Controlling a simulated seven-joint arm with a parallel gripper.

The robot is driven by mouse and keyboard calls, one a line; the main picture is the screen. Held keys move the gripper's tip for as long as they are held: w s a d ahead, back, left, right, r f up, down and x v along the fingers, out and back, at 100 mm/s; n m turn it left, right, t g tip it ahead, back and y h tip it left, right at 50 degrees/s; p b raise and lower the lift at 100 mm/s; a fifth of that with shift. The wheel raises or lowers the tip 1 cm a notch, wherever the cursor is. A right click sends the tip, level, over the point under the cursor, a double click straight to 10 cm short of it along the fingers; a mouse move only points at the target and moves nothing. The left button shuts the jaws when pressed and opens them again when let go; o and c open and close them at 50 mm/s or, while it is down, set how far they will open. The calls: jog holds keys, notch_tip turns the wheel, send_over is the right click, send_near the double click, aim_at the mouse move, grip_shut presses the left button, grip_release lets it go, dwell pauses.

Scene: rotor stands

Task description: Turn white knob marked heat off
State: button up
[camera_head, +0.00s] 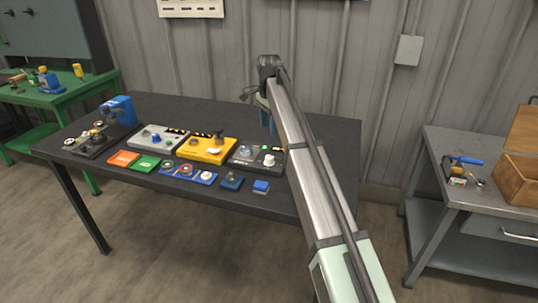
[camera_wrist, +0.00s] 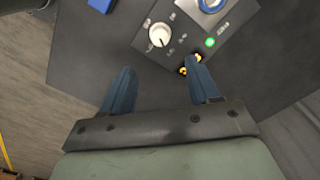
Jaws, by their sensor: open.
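A white knob (camera_wrist: 160,34) sits on a dark grey panel (camera_wrist: 178,50) at the top of the wrist view, with small markings around it that I cannot read. A lit green lamp (camera_wrist: 210,42) is to its right. In the head view the knob (camera_head: 269,160) is at the right end of the grey panel (camera_head: 242,162). My gripper (camera_wrist: 157,70) is open and empty, its blue fingers pointing toward the knob's side of the panel without touching the knob. In the head view my gripper (camera_head: 266,113) hangs over the table's right part, behind the panel.
A yellow box (camera_head: 200,150) and another grey panel (camera_head: 158,138) stand left of the knob's panel. Several small coloured modules line the front, including a blue block (camera_head: 261,187). The black table (camera_head: 310,135) is clear on the right. A side bench (camera_head: 450,150) stands apart.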

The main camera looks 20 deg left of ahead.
aim_at(269, 156)
notch_tip(269, 156, down, 13)
jog(key=shift+r, duration=0.1)
dwell(0.4)
jog(key=c, duration=1)
